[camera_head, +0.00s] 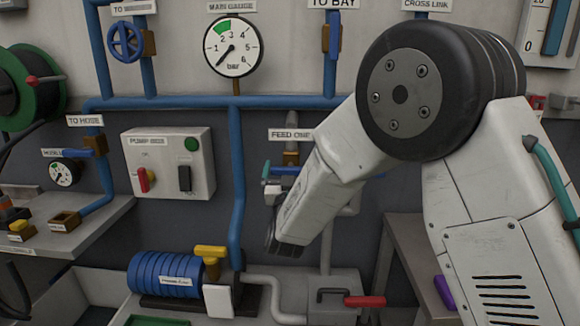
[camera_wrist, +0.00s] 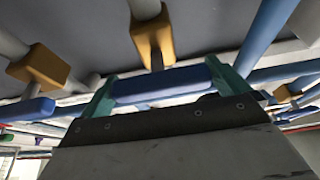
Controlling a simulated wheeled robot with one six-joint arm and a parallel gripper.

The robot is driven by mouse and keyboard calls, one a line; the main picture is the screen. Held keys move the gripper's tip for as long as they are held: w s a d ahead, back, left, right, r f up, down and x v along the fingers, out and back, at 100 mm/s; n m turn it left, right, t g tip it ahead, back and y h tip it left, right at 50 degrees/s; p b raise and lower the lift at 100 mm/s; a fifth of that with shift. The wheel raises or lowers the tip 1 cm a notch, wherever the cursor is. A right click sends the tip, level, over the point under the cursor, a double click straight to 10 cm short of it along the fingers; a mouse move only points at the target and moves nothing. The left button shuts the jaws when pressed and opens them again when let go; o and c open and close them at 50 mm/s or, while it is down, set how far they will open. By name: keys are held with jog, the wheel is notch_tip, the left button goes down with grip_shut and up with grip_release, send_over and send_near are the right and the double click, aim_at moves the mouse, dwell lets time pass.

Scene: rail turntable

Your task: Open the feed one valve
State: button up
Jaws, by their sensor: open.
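The feed one valve shows in the head view below the "FEED ONE" label (camera_head: 290,135), with a brass body (camera_head: 291,157) and a blue lever handle (camera_head: 284,170) lying crosswise. My forearm hides its right and lower parts. In the wrist view the blue handle (camera_wrist: 158,88) lies across the picture below a brass body (camera_wrist: 152,42). My gripper (camera_wrist: 162,75) is open, with one teal finger at each end of the handle. I cannot tell whether either finger touches it. In the head view one teal finger shows left of the handle.
A pump box (camera_head: 168,163) with a red switch is left of the valve, beside a vertical blue pipe (camera_head: 237,190). A blue motor (camera_head: 165,274) with a yellow lever and a red-handled valve (camera_head: 364,301) sit below. In the wrist view another brass valve (camera_wrist: 38,68) is close on the left.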

jog(key=shift+x, duration=0.8)
jog(key=c, duration=0.6)
